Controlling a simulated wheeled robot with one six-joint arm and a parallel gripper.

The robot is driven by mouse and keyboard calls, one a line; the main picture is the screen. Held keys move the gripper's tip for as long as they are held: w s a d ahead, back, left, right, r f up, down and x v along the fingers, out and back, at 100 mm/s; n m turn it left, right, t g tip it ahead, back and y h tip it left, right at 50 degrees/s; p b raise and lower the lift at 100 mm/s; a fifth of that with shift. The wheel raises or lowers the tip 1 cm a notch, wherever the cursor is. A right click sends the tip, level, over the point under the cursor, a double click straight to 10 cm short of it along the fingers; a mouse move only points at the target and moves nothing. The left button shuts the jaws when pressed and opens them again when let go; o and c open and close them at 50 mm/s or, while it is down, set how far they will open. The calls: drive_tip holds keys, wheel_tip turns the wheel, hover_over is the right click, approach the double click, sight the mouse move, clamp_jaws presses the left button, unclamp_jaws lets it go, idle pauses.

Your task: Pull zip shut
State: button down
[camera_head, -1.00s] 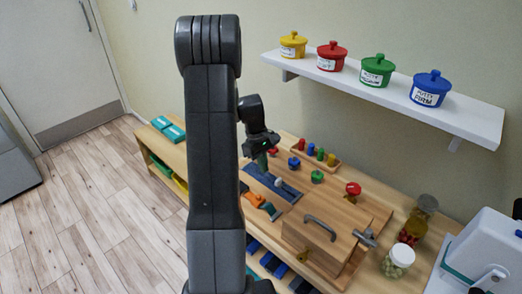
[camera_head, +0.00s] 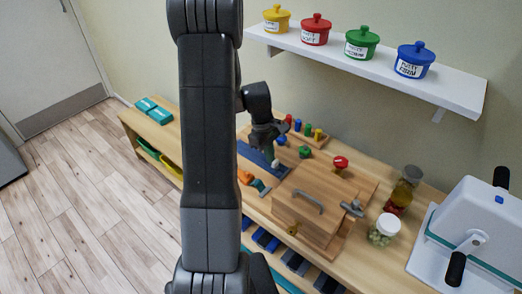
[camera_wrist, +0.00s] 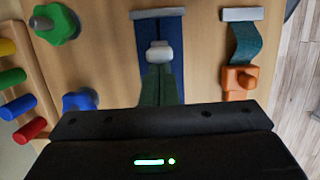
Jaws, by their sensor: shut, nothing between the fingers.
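The zip is a blue fabric strip (camera_head: 256,157) fixed flat on the wooden board. It also shows in the wrist view (camera_wrist: 148,72), under a metal bar at its far end. Its pale pull (camera_wrist: 158,50) sits on the strip near that bar; in the head view the pull (camera_head: 275,163) is small. My gripper (camera_head: 270,156) hangs over the strip, close to the pull. In the wrist view its greenish fingers (camera_wrist: 160,80) are together and empty, with their tips just short of the pull in the picture. I cannot tell whether they touch it.
A teal strap with an orange buckle (camera_wrist: 240,78) lies beside the zip. A green knob (camera_wrist: 55,24), a blue knob (camera_wrist: 80,100) and a rack of coloured pegs (camera_wrist: 12,77) are opposite. A wooden box (camera_head: 306,210) and jars (camera_head: 384,228) stand right; a shelf (camera_head: 440,90) overhangs behind.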

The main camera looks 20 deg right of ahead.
drive_tip(key=shift+s+d, duration=0.3)
drive_tip(key=shift+s, duration=0.2)
drive_tip(key=shift+s+d, duration=0.25)
drive_tip(key=shift+s, duration=0.2)
drive_tip(key=shift+r, duration=0.1)
drive_tip(key=v, duration=1.3)
drive_tip(key=shift+w+a+r, duration=0.15)
drive_tip(key=shift+w+r, duration=0.1)
drive_tip(key=shift+r, duration=0.1)
drive_tip(key=shift+f, duration=0.15)
drive_tip(key=x, duration=1.2)
drive_tip(key=shift+s+f, duration=0.25)
